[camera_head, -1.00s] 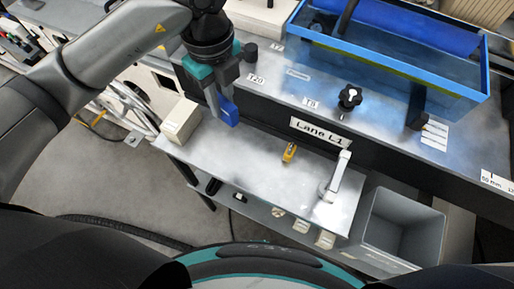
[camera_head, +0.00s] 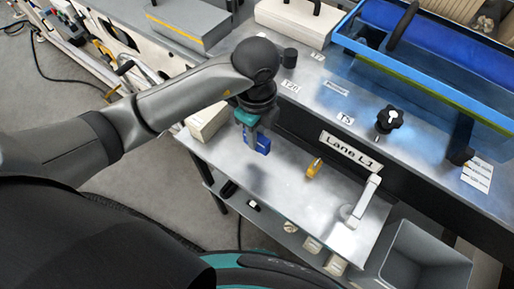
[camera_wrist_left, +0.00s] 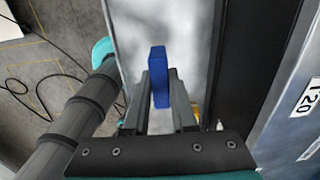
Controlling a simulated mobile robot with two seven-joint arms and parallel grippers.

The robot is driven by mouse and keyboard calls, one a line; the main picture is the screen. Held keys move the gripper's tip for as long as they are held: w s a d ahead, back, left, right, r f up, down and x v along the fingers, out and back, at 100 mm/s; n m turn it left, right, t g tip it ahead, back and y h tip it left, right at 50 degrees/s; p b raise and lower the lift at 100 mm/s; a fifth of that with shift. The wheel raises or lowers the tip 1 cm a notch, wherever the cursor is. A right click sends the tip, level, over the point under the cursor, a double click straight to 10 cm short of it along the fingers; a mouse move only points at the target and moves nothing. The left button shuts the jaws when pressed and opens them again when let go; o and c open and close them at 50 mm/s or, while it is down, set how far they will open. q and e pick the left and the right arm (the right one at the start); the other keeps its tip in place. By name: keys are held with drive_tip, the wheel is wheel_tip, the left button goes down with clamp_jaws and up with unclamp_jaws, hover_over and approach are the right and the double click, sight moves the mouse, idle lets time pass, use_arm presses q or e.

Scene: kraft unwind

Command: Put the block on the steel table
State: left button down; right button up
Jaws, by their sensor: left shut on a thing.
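The blue block (camera_head: 263,145) is held between the fingers of my left gripper (camera_head: 254,146), above the left part of the steel table (camera_head: 290,195). In the left wrist view the block (camera_wrist_left: 159,76) stands out past the two dark fingers of the gripper (camera_wrist_left: 160,95), with the bright metal tabletop (camera_wrist_left: 195,45) behind it. I cannot tell how small the gap between block and tabletop is. My right gripper is not in view.
A cream box (camera_head: 208,118) sits at the table's left end. A yellow tool (camera_head: 314,167) and a white handle-like piece (camera_head: 364,201) lie to the right. A grey bin (camera_head: 425,255) stands at the right. The machine bench with knobs and a blue tray (camera_head: 425,65) rises behind.

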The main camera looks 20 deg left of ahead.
sight(257, 149)
use_arm(q)
drive_tip(key=shift+f+b, duration=0.3)
drive_tip(key=shift+f, duration=2.55)
drive_tip(key=shift+f, duration=0.1)
drive_tip(key=c, duration=0.7)
unclamp_jaws()
wheel_tip(257, 149, up, 12)
drive_tip(key=shift+r+p, duration=0.15)
drive_tip(key=shift+p, duration=0.55)
